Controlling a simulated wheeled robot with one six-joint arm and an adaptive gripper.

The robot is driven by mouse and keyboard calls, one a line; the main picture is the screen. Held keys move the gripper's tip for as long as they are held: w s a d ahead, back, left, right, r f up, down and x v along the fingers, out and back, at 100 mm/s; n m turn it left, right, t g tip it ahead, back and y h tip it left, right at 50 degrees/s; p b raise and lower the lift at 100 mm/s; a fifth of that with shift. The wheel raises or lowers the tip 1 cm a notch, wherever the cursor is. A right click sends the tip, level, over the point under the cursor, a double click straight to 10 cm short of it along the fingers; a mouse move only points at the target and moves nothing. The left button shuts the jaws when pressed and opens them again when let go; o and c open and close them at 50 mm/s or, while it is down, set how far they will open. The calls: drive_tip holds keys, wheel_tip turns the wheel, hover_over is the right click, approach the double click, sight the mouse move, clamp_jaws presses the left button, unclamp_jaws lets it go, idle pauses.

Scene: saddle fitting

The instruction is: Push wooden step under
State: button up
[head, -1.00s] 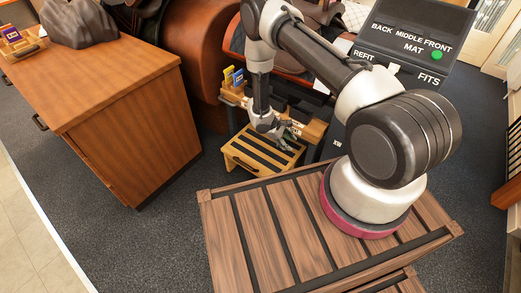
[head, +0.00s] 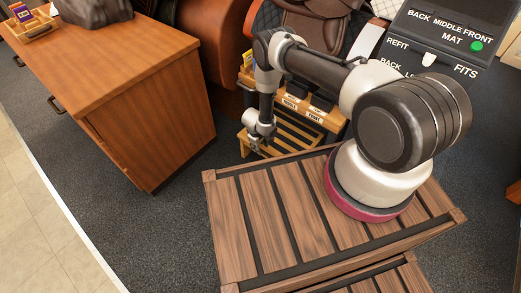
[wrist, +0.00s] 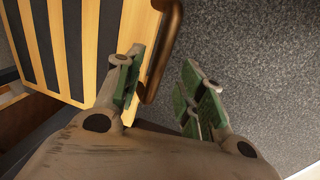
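The wooden step (head: 281,128) is pale yellow wood with dark strips, on the floor beyond my slatted base in the head view. It is partly hidden by my gripper and by the labelled wooden rack. In the wrist view the step (wrist: 88,50) fills the upper left, with a rounded brown bar (wrist: 164,50) along its right edge. My gripper (head: 256,147) is low at the step's near left side. In the wrist view its green-padded fingers (wrist: 160,92) are apart, with the bar's lower end between or just beyond them. Contact cannot be told.
A wooden cabinet (head: 160,110) stands at left with a small tray (head: 32,24). A wooden rack with labels (head: 314,116) stands at the step's right, below a dark saddle (head: 315,28). A dark sign board (head: 437,40) shows a green light. Carpet (head: 175,215) is free between cabinet and base.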

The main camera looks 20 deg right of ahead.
drive_tip(key=shift+w+d+f, duration=0.1)
drive_tip(key=shift+d+f, duration=0.05)
drive_tip(key=shift+f, duration=0.75)
drive_tip(key=shift+w+d+f, duration=0.1)
drive_tip(key=shift+d+f, duration=0.05)
drive_tip(key=shift+f, duration=0.75)
drive_tip(key=shift+c, duration=0.5)
clamp_jaws()
